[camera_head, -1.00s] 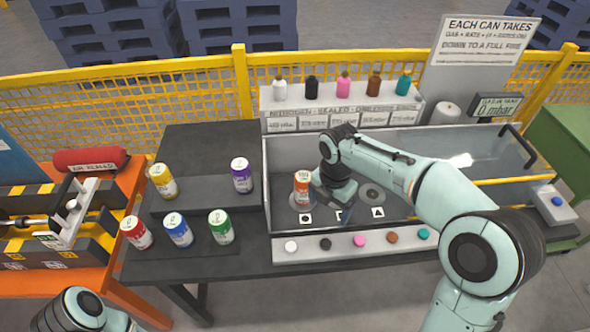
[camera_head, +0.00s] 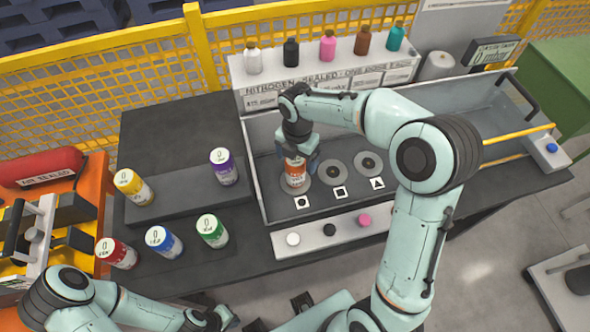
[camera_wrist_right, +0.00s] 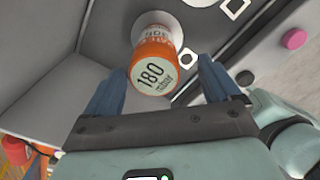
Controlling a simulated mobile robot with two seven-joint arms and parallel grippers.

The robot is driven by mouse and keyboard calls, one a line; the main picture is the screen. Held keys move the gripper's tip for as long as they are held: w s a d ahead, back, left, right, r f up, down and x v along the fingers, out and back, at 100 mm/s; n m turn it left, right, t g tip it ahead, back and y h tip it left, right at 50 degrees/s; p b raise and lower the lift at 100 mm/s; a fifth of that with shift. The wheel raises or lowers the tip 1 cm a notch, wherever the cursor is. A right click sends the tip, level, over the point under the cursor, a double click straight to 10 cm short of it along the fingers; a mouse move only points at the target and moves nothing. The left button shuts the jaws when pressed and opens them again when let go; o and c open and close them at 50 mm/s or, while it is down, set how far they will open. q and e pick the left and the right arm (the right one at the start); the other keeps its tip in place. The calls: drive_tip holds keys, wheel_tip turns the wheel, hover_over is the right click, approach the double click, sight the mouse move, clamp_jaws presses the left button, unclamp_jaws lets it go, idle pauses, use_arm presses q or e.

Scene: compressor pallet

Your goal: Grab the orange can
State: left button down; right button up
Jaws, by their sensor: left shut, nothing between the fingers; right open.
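The orange can (camera_head: 295,173) with a white band stands upright on the leftmost round pad of the grey tray, by the circle mark. My right gripper (camera_head: 302,152) is open at the can, its fingers pointing down. In the right wrist view the can (camera_wrist_right: 152,68), its lid reading 180, lies between the spread blue fingers (camera_wrist_right: 160,72). Space shows between the can and the right finger; contact on the other side I cannot tell. My left gripper (camera_head: 224,317) is shut and empty at the lower edge, away from the can.
Yellow (camera_head: 132,185), purple (camera_head: 223,167), red (camera_head: 115,252), blue (camera_head: 163,241) and green (camera_head: 212,230) cans stand on the dark steps to the left. Several bottles line the shelf (camera_head: 325,75) behind. Two pads beside the can are empty. The tray walls (camera_head: 256,165) enclose the can.

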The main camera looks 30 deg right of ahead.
drive_tip(key=f, duration=0.6)
drive_tip(key=shift+w+a, duration=0.1)
drive_tip(key=shift+w, duration=0.2)
